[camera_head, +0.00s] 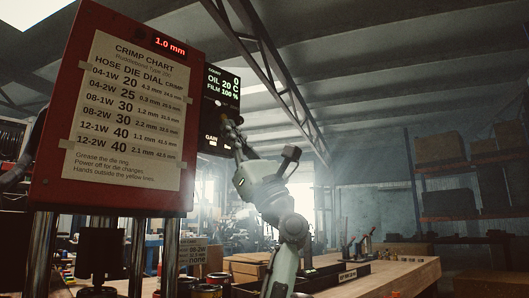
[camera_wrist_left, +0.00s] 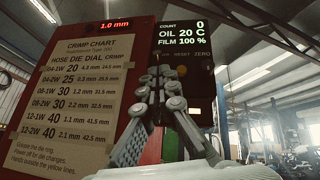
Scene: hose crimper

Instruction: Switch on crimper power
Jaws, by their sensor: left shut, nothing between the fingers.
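The crimper is a red-framed machine (camera_head: 187,150) with a paper crimp chart on its front. A black control panel (camera_head: 222,85) on its right side reads count 0, oil 20 C, film 100 %. My left gripper (camera_head: 231,124) is shut and empty, with its tips in front of the lower part of this panel. In the left wrist view the shut fingers (camera_wrist_left: 161,72) overlap the panel's left edge, below the count line; I cannot tell whether they touch. Reset and zero labels show on the panel (camera_wrist_left: 203,80). The fingers hide part of the panel, and I cannot pick out the power switch.
A red 1.0 mm readout (camera_head: 170,46) is lit above the chart (camera_head: 130,110). A wooden workbench (camera_head: 400,275) with a dark tray stands at the lower right. Shelves with boxes (camera_head: 445,203) are at the far right. The air right of the panel is clear.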

